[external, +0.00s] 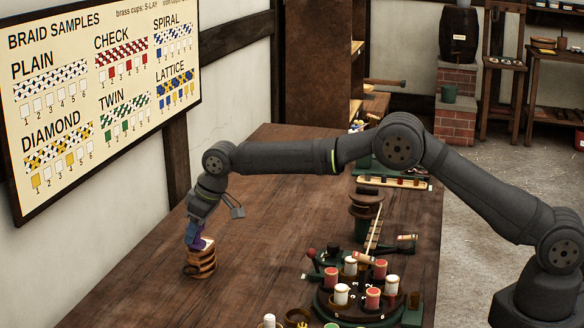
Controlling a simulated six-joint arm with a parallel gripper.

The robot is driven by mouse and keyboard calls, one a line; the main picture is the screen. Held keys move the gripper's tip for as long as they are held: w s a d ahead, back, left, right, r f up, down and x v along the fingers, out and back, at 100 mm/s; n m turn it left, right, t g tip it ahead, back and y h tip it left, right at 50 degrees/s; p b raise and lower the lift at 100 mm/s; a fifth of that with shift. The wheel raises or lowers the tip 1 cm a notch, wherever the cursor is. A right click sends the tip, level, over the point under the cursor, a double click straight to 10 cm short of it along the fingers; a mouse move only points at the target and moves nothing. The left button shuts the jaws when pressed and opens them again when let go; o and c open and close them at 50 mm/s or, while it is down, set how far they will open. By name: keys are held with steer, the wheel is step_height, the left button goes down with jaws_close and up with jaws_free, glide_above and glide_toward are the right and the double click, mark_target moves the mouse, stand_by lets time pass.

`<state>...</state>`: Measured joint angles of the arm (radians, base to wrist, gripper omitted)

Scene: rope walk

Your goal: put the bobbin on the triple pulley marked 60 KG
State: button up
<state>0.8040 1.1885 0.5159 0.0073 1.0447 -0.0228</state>
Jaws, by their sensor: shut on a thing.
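My gripper (197,236) is at the left side of the table, pointing down, shut on a small purple thing that appears to be the bobbin (195,231). The fingers hide much of it. Directly below is a brown, grooved wooden stack (201,266) that looks like a triple pulley, with a pale patch at its top. The bobbin is at or just above the top of this stack; I cannot tell whether they touch. No 60 KG marking is readable. A darker stacked pulley-like piece (366,203) stands farther right on the table.
A round green braiding stand (335,313) with several red and white bobbins sits at the front right. A pale rack (393,182) lies behind the darker stack. The braid samples board (100,95) hangs on the left wall.

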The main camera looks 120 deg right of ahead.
steer(key=shift+f, duration=0.4)
steer(key=shift+f, duration=0.2)
steer(key=o, duration=0.9)
steer(key=shift+o, duration=0.2)
steer(key=shift+r, duration=0.1)
steer(key=v, duration=1.2)
